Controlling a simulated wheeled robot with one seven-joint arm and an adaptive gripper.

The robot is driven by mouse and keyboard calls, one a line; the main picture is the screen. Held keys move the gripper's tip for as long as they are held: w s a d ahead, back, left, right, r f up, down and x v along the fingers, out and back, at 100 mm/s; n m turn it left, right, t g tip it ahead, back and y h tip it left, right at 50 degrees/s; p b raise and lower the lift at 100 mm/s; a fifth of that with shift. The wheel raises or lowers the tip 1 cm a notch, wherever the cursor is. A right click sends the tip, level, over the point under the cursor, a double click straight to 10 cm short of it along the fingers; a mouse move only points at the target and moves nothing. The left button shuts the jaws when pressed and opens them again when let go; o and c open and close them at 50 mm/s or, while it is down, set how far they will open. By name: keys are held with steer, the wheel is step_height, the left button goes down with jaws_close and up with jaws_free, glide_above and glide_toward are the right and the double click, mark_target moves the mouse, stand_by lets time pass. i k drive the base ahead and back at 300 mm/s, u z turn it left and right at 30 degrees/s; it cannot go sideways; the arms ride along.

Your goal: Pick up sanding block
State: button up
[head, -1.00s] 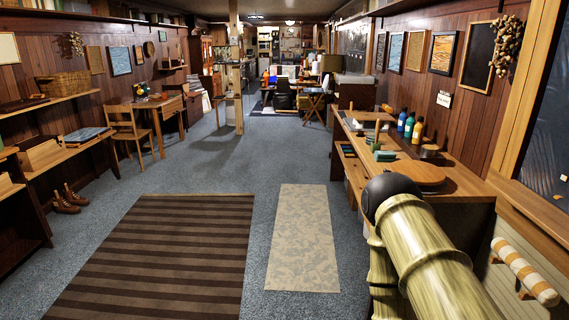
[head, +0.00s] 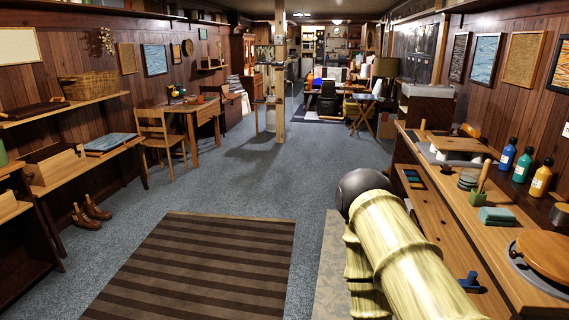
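A small teal-green block (head: 497,217) lies on the wooden workbench (head: 520,235) at the right in the head view. It may be the sanding block, but I cannot tell for sure. It sits near the bench's front edge, just in front of a small green pot (head: 477,198) with a wooden-handled tool in it. My pale, ringed arm shows at the lower middle right, to the left of the bench. My gripper is not in view, so whether it is open or shut does not show.
Blue, teal and yellow bottles (head: 541,180) stand behind the block. A round wooden board (head: 545,250) lies nearer to me. A blue object (head: 470,282) is lower, at the bench front. A striped rug (head: 195,270) covers floor at the left; the carpet (head: 240,180) ahead is open.

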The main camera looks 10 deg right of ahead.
mark_target(450, 133)
steer(key=u, duration=0.15)
steer(key=i, duration=3.55)
steer(key=z, duration=0.2)
steer(key=i, duration=1.75)
steer(key=z, duration=1.05)
steer(key=i, duration=1.35)
steer(key=z, duration=1.55)
steer(key=i, duration=1.1)
steer(key=z, duration=0.45)
